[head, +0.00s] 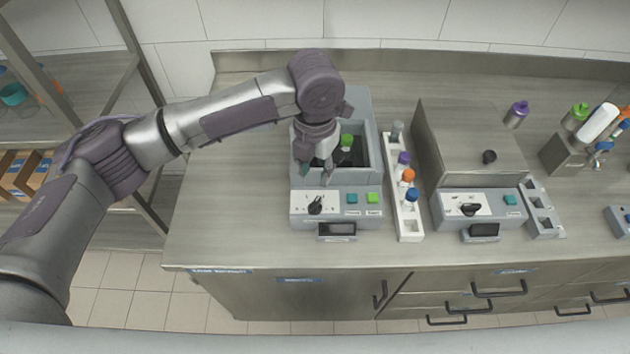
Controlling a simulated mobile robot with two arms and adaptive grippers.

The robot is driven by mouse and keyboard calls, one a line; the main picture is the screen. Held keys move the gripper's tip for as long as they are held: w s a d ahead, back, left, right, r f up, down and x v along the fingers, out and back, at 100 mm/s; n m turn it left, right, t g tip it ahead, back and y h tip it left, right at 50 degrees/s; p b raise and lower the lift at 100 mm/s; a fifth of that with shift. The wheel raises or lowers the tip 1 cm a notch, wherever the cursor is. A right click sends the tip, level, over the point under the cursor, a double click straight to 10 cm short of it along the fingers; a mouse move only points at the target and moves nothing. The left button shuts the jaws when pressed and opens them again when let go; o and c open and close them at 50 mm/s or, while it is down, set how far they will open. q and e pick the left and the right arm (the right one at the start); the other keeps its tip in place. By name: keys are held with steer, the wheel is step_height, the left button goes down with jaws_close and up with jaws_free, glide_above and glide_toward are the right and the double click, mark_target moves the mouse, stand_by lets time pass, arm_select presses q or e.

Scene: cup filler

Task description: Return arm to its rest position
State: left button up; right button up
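My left arm reaches in from the left over the counter. My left gripper (316,168) points down over the open well of the grey filler machine (374,140). Its fingers look spread, and I see nothing held between them. A green-capped container (346,141) stands in the well just right of the gripper, and the two look apart. Part of the well is hidden behind the wrist. My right gripper is not in view.
A white rack (411,226) with several capped vials stands right of the machine. Beyond it is a second machine (467,140) with a steel lid. A purple-capped container (517,114) stands at the back right. The counter left of the first machine (225,210) is clear. A metal shelf (100,65) stands at the left.

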arm_select(q)
steer(key=shift+r, duration=0.4)
